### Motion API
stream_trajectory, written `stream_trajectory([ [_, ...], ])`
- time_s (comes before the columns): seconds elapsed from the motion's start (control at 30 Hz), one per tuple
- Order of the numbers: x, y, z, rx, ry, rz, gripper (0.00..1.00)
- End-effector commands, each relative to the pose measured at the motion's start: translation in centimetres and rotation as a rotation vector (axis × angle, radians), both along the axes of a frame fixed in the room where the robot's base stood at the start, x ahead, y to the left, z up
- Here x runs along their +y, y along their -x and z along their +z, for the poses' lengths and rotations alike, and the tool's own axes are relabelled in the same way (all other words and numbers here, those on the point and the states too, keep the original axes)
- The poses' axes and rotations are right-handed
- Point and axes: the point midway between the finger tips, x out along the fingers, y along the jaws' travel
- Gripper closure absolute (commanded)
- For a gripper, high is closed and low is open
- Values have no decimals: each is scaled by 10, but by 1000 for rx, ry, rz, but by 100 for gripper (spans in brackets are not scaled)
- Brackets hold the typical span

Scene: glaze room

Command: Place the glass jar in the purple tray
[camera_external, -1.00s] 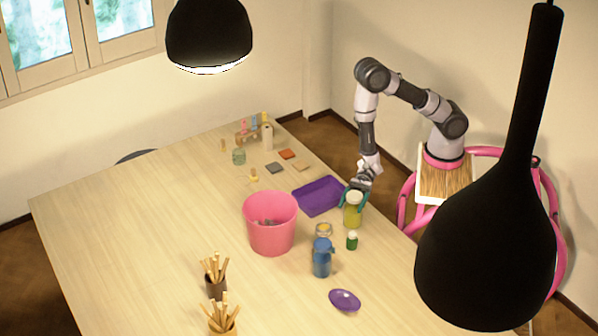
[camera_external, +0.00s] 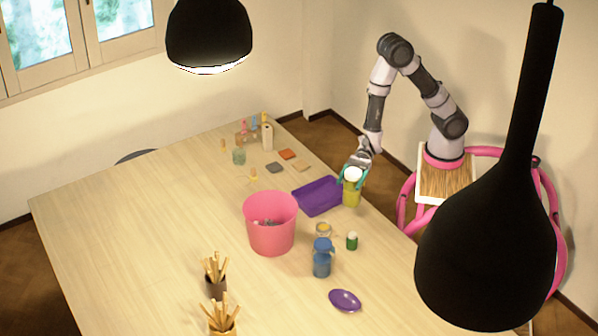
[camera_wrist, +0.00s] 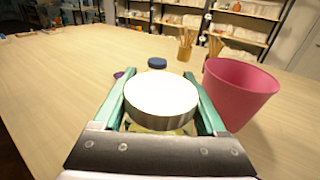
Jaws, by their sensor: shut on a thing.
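The glass jar (camera_external: 351,199), with yellow-green contents and a pale lid, is between the fingers of my gripper (camera_external: 353,179) at the table's right edge. My gripper is shut on it, and it looks upright and slightly raised. In the wrist view the round white lid of the jar (camera_wrist: 161,95) fills the space between the teal fingers of my gripper (camera_wrist: 160,88) and hides most of the jar's body. The purple tray (camera_external: 312,206) lies on the table just left of the jar. It looks empty and is not seen in the wrist view.
A pink bucket (camera_external: 270,228) stands left of the tray and also shows in the wrist view (camera_wrist: 238,92). A blue jug (camera_external: 322,262), a small green jar (camera_external: 352,241), an open jar (camera_external: 323,231) and a purple dish (camera_external: 345,300) stand nearer.

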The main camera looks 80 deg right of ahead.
Motion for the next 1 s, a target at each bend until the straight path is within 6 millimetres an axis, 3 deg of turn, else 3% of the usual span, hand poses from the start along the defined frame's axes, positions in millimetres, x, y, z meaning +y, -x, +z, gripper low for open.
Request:
stream_trajectory([
  [0.17, -19, -32, 3, -2, -2, -58, 100],
  [0.53, -84, -113, 7, -1, -3, -212, 100],
  [0.8, -107, -137, 6, 1, -2, -261, 100],
  [1.0, -109, -138, -24, 6, -1, -267, 100],
])
